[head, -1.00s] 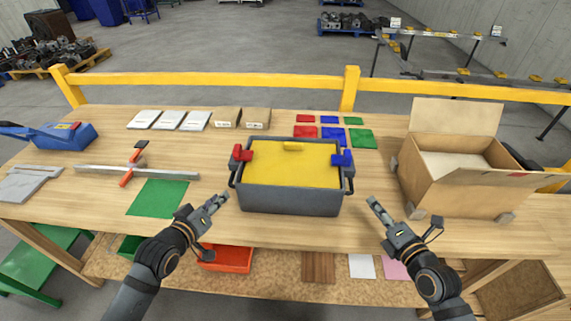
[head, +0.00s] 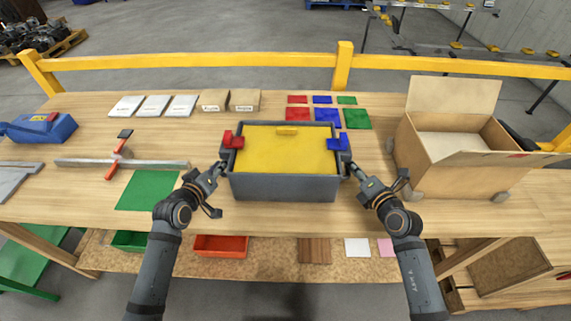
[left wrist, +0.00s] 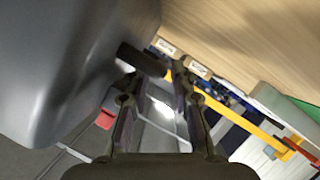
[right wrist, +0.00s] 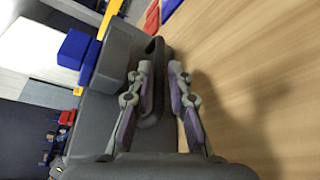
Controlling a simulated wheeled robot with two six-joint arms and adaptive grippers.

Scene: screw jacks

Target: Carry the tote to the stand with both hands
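The grey tote (head: 285,188) stands on the wooden workbench, with a yellow top surface (head: 280,150), a red block at its left rim and a blue one at its right. My left gripper (head: 221,169) is open at the tote's left side; in the left wrist view its fingertips are near the dark left handle (left wrist: 140,58). My right gripper (head: 357,172) is open at the right side; in the right wrist view its fingers straddle the dark right handle (right wrist: 154,88). I cannot tell whether either touches. I cannot identify a stand.
An open cardboard box (head: 455,165) is to the right. Coloured squares, small boxes (head: 245,99) and a yellow rail (head: 200,60) lie behind the tote. A green mat (head: 148,190) and a metal bar with an orange clamp (head: 120,162) are to the left.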

